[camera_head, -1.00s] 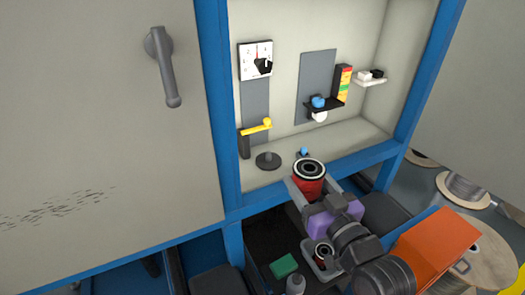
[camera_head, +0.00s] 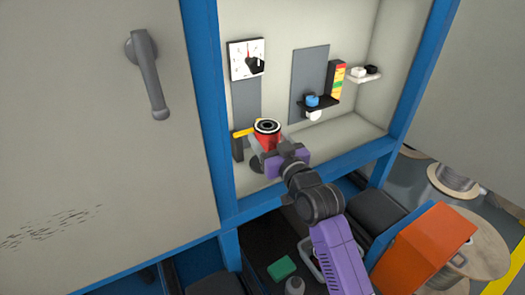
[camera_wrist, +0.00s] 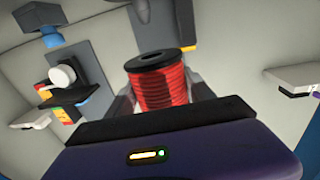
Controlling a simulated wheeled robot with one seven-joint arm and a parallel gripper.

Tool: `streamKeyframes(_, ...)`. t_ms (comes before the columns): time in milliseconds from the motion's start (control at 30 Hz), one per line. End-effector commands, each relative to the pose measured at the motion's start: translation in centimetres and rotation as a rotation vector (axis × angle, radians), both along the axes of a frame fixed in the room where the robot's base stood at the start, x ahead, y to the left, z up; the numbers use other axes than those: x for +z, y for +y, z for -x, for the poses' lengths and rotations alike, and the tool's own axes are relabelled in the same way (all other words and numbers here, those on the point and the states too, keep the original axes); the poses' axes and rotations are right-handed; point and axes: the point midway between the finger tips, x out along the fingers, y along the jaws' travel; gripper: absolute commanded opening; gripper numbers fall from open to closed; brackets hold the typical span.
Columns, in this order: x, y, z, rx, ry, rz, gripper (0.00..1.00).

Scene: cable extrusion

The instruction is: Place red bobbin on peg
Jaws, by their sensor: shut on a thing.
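My gripper (camera_head: 268,143) is shut on the red bobbin (camera_head: 267,133), which has dark flanges and a hole in its top. It holds the bobbin upright inside the cabinet, near the left wall. The wrist view, which is upside down, shows the bobbin's red windings (camera_wrist: 165,82) between the fingers. A dark round base (camera_head: 256,163), likely the peg's, shows partly below and left of my gripper. The peg itself is hidden behind the bobbin and gripper. The bobbin appears above the base, but I cannot tell whether it is lined up.
A yellow lever (camera_head: 243,132) on a dark post stands just left of the bobbin. A black shelf with a blue knob (camera_head: 312,100) and a white shelf (camera_head: 366,76) are to the right. The blue cabinet frame (camera_head: 300,175) edges the opening.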

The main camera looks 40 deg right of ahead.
Motion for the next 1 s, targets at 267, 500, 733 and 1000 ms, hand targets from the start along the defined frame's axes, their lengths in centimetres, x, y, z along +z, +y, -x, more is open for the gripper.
streamKeyframes(267,-2.0,-1.2,-2.9,0.000,0.001,-0.003,0.16)
streamKeyframes(500,-3.7,-1.1,-2.9,0.000,0.000,0.000,0.16)
streamKeyframes(733,-6.4,-1.1,-2.8,0.000,0.001,-0.001,0.16)
streamKeyframes(1000,-6.9,-1.1,-2.8,0.000,-0.002,0.000,0.16)
